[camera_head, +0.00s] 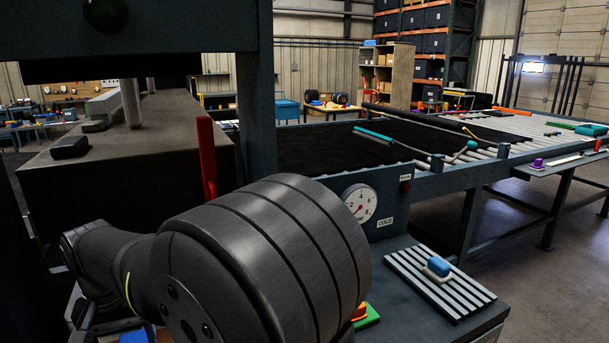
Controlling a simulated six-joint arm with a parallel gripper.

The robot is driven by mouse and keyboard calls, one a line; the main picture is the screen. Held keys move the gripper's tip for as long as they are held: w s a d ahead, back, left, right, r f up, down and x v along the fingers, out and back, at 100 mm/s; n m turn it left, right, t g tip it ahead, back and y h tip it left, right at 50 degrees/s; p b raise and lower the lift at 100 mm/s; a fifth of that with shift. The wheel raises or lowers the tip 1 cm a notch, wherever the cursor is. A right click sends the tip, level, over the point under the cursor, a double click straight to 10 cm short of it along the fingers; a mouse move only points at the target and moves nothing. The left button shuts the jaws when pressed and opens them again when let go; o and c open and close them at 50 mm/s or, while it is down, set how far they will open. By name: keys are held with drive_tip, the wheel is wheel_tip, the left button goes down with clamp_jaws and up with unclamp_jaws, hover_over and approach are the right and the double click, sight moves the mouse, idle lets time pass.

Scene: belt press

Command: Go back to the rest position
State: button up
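My arm's large dark joint fills the lower middle of the head view, with a thinner link running to the lower left. My gripper is not visible; it is out of frame or hidden behind the arm. The press stands at the left, with a dark block bed and a red lever (206,157) upright at its right side. A round gauge (360,202) sits on the press's front panel, above a label reading COLD.
A slatted plate (438,283) with a blue-handled tool (438,267) lies on the bench at lower right. An orange and green object (366,316) is partly hidden by my arm. A roller conveyor (480,147) with a black belt (330,148) runs behind. Floor at right is clear.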

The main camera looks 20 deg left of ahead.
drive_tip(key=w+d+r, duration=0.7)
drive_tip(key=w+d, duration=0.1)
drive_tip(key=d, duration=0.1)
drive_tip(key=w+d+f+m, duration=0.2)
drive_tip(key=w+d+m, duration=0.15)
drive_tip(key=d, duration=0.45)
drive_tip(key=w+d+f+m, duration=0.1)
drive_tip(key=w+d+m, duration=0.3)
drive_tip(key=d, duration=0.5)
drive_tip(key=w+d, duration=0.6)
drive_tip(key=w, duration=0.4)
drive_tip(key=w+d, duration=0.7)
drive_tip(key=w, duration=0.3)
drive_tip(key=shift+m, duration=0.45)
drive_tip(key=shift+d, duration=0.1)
